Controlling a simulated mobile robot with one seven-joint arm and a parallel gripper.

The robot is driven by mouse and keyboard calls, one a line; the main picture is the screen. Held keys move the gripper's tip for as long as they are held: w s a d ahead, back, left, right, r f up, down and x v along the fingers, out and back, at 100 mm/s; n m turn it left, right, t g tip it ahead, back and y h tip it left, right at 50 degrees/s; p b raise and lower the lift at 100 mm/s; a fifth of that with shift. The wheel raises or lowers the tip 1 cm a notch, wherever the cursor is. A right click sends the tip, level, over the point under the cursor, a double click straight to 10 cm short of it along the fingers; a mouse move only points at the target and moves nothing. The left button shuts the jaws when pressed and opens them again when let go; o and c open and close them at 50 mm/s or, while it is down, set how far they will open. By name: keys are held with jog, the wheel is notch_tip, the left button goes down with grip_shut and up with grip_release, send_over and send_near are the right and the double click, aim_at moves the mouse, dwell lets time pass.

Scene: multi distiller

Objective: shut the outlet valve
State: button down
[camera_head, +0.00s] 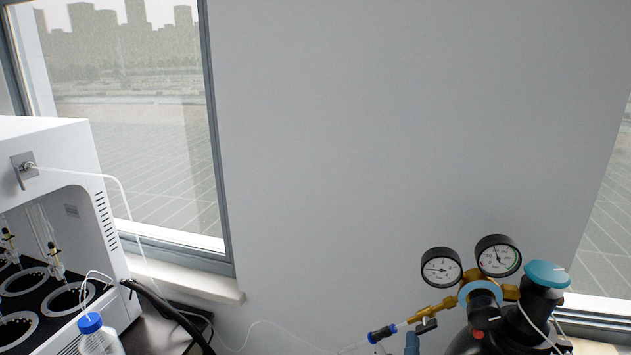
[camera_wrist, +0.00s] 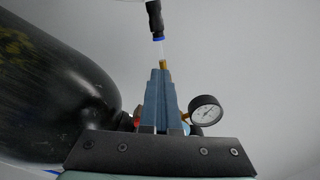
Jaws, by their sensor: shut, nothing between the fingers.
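The regulator's brass outlet (camera_head: 440,307) runs down left from the gas cylinder's regulator to a black and blue hose connector (camera_head: 382,333). A small grey lever (camera_head: 427,326), apparently the outlet valve, hangs at this outlet. My gripper (camera_head: 411,342) shows as blue-grey fingertips just below the lever, at the bottom edge; I cannot tell whether they touch it. In the wrist view my gripper (camera_wrist: 160,75) has its fingers together, with nothing seen between them. The brass outlet (camera_wrist: 164,64) shows just beyond the tips, and the fingers hide the lever there.
The black cylinder (camera_wrist: 50,90) fills the left of the wrist view. Two gauges (camera_head: 441,267) (camera_head: 498,256) and a teal knob (camera_head: 547,274) sit above the outlet. A thin white hose (camera_head: 270,323) runs left toward a white distiller cabinet (camera_head: 60,150). The wall behind is bare.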

jog(key=shift+r, duration=0.4)
jog(key=shift+w+a+r, duration=0.1)
jog(key=shift+a+r, duration=0.1)
jog(key=shift+r, duration=0.25)
jog(key=shift+a+r, duration=0.15)
jog(key=shift+r, duration=0.25)
jog(key=shift+a, duration=0.15)
dwell(0.4)
jog(key=shift+a+b+v, duration=0.15)
jog(key=shift+v, duration=1.35)
jog(key=shift+a+b+v, duration=0.15)
jog(key=shift+a+v, duration=0.05)
jog(key=shift+v, duration=1.25)
jog(key=shift+d+p, duration=0.1)
jog(key=shift+p, duration=0.45)
